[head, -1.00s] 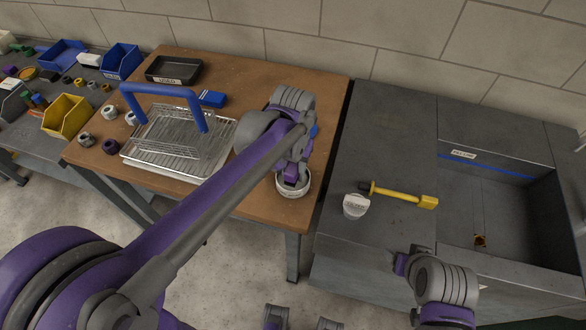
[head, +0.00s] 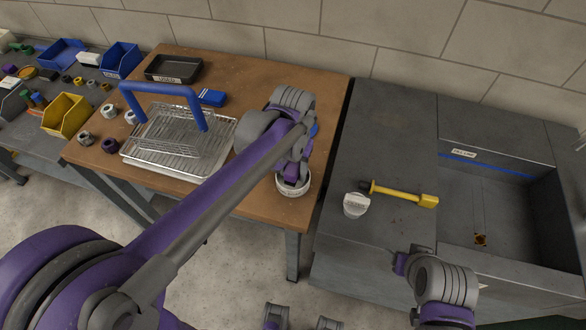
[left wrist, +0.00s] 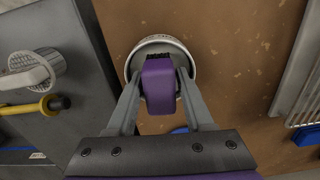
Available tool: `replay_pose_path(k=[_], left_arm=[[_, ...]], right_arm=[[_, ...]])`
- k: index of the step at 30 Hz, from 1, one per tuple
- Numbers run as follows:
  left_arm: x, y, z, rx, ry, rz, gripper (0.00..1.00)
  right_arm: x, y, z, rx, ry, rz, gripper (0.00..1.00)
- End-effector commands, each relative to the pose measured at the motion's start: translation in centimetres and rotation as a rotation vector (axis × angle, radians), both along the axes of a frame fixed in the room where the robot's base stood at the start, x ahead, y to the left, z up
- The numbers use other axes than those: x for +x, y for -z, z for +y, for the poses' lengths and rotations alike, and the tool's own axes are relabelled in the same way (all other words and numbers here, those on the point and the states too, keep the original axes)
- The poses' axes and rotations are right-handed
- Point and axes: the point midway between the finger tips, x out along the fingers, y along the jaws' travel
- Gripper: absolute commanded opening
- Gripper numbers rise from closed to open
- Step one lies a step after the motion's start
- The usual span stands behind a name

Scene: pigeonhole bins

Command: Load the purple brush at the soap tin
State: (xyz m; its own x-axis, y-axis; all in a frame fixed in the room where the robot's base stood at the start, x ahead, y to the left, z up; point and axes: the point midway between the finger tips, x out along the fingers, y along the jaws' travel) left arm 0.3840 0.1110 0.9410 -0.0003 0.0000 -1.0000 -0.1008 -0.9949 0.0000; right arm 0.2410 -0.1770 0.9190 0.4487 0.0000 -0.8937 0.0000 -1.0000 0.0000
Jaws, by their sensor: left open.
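The purple brush (left wrist: 160,85) shows in the left wrist view as a purple block with black bristles at its far end. It stands out over the round white-rimmed tin (left wrist: 183,48), overlapping its opening; whether the bristles touch the inside I cannot tell. My left gripper (left wrist: 160,78) is open, with one finger on each side of the brush. In the head view the tin (head: 293,190) stands at the wooden table's front right corner, its label too small to read. My left gripper (head: 293,172) is over it, and my arm hides most of the brush.
A wire rack (head: 170,150) with a blue handle stands left of the tin on the wooden table (head: 240,70). A black tray (head: 174,70) lies behind. On the grey bench (head: 375,150) are a white canister (head: 355,206) and a yellow-handled tool (head: 400,194), beside a sunken bay.

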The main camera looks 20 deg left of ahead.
Motion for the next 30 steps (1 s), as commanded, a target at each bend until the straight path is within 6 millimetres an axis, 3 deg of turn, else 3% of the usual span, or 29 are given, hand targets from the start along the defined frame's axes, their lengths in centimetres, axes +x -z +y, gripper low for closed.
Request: replay_pose_path(k=[30], left_arm=[[0.0,-1.3,0.0,0.0,0.0,0.0,0.52]], right_arm=[[0.3,-1.0,0.0,0.0,0.0,-0.005,0.64]])
